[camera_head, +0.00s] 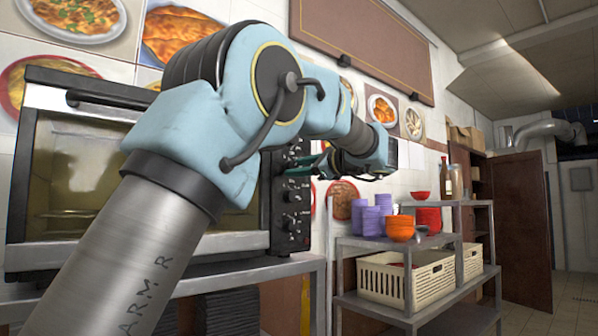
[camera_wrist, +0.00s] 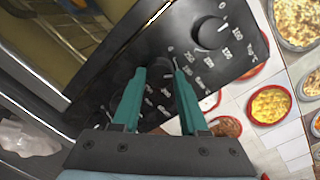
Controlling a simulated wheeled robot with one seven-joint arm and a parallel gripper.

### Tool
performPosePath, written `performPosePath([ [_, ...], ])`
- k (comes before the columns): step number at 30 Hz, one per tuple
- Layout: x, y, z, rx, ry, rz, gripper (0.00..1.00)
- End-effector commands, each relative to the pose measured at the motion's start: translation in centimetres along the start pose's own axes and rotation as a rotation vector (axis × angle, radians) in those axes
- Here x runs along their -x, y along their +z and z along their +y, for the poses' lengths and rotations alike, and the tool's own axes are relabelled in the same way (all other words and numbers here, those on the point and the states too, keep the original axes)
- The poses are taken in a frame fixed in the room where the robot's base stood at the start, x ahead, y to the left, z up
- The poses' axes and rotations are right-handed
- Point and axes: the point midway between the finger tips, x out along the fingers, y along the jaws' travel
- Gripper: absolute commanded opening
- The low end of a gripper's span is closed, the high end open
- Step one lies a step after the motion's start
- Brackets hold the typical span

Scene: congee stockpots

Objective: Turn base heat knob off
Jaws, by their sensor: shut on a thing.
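A black oven control panel (camera_wrist: 215,70) with several round knobs and white markings fills the upper part of the wrist view. My gripper (camera_wrist: 160,72) has its two teal fingers on either side of a black knob (camera_wrist: 158,92) and is shut on it. Much of this knob is hidden by the fingers, so its pointer setting cannot be read. Another knob (camera_wrist: 210,32) sits apart, above and right of my gripper. In the head view the gripper (camera_head: 306,171) reaches the panel's front. Which knob is the base heat knob cannot be read from the labels.
The oven (camera_head: 100,262) stands on a metal table (camera_head: 262,268). To its right, a metal shelf (camera_head: 372,243) holds purple and orange bowls (camera_head: 400,228) and a cream crate (camera_head: 425,285). Food pictures cover the wall. The floor at far right is clear.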

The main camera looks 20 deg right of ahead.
Motion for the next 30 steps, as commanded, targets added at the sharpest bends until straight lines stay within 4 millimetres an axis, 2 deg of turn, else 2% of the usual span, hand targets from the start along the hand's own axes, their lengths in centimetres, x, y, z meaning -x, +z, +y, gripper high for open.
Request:
performPosePath([
  [18, 0.02, -0.21, 0.16, 0.462, 0.020, 0.026, 0.00],
  [30, 0.05, -0.04, -0.04, 0.615, 0.028, 0.035, 0.00],
])
